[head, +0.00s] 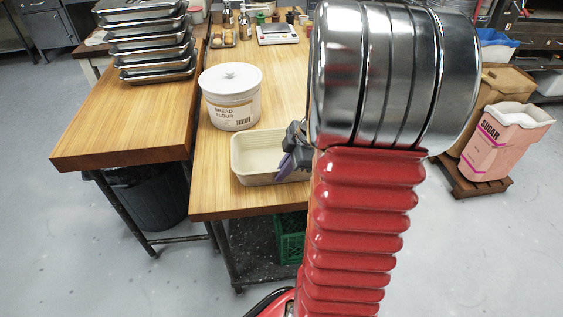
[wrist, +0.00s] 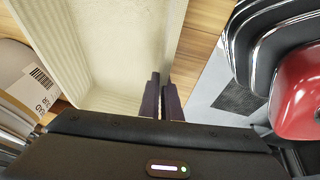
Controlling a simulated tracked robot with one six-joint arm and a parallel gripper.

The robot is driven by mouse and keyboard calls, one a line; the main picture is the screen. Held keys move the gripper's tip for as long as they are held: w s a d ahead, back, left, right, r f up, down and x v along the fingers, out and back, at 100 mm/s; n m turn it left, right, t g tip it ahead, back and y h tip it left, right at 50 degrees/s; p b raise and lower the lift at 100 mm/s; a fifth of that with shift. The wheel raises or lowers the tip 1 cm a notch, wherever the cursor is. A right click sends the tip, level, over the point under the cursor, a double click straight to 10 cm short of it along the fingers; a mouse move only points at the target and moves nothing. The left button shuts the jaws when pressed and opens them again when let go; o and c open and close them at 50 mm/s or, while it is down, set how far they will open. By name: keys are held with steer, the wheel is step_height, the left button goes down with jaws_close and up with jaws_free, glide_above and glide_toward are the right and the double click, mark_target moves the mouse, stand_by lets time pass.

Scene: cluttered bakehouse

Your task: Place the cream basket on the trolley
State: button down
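The cream basket (head: 250,172) is a shallow rectangular tub on the front part of the wooden table, beside the flour tub. It looks empty. In the wrist view, the basket (wrist: 112,50) fills the upper middle. My gripper (head: 287,163) is at its right side in the head view, partly hidden by my arm. In the wrist view, the dark purple fingers of my gripper (wrist: 162,98) are close together, one on each side of the basket's wall, and look shut on it. I cannot make out a trolley with certainty in either view.
A white bread flour tub (head: 231,97) stands just behind the basket. A second wooden table (head: 125,125) with stacked metal trays (head: 150,45) is at left, its front part bare. A green crate (head: 290,240) sits below the table. A sugar sack (head: 500,145) stands at right.

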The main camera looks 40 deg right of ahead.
step_height(320, 180, up, 10)
steer(key=shift+r, duration=0.1)
stand_by(0.5)
stand_by(0.5)
